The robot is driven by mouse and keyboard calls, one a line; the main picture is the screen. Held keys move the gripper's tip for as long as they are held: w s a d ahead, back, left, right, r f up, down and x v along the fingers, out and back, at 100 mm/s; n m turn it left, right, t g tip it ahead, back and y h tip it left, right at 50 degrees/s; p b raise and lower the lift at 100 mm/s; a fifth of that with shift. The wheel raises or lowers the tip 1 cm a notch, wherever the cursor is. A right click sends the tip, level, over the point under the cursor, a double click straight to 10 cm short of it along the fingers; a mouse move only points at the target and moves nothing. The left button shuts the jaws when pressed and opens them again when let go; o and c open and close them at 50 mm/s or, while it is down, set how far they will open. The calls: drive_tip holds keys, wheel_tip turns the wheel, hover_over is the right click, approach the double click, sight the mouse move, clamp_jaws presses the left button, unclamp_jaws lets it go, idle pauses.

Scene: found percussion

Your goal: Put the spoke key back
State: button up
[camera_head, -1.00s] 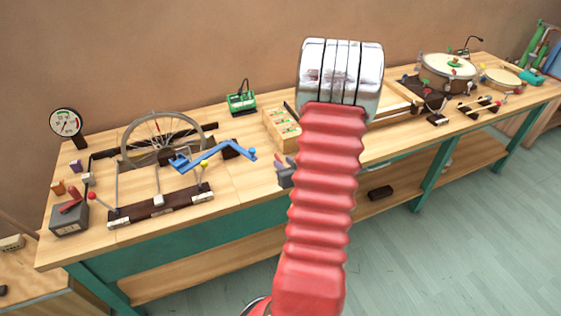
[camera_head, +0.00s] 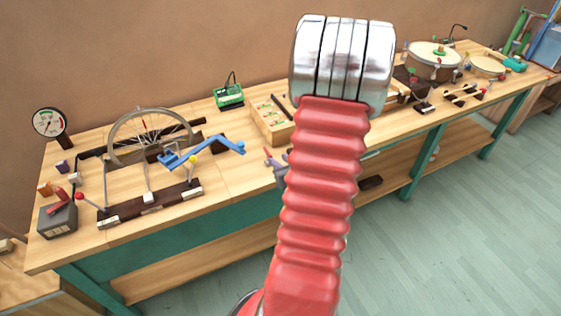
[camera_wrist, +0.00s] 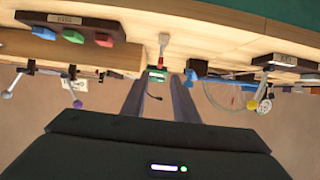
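My gripper (camera_wrist: 158,84) shows in the wrist view as two dark fingers, apart, with a clear gap between them. In the head view my own red arm hides most of it. A small red and white piece (camera_wrist: 163,46) stands near the line of the fingers in the wrist view; I cannot tell whether it is the spoke key. I cannot pick out the spoke key for certain in either view. The spoked wheel (camera_head: 150,136) stands on the bench at left.
The wooden bench (camera_head: 235,180) runs across the view. A blue crank (camera_head: 202,153) crosses in front of the wheel. A green box (camera_head: 229,97) stands at the back, a gauge (camera_head: 48,123) far left, a drum (camera_head: 435,62) at right. Open floor lies in front.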

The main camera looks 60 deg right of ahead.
drive_tip(key=shift+r, duration=0.1)
idle(0.3)
drive_tip(key=w+a+r+n+g+y, duration=0.1)
drive_tip(key=w+a+r+g, duration=0.1)
drive_tip(key=w+a+r, duration=0.45)
drive_tip(key=w+a+r+n+g, duration=0.1)
drive_tip(key=w+a+r+n, duration=0.15)
drive_tip(key=a+r, duration=0.65)
drive_tip(key=s+a+r+n+y, duration=0.1)
drive_tip(key=s+a, duration=0.3)
drive_tip(key=a, duration=0.5)
drive_tip(key=s+a+r+g+y, duration=0.1)
drive_tip(key=s+a, duration=0.3)
drive_tip(key=a, duration=0.5)
drive_tip(key=s+a+r+n+g+y, duration=0.1)
drive_tip(key=s+a+r+y, duration=0.2)
drive_tip(key=a, duration=0.6)
drive_tip(key=shift+s+a+n+y, duration=0.3)
drive_tip(key=shift+s+a+n, duration=0.05)
drive_tip(key=shift+s, duration=0.1)
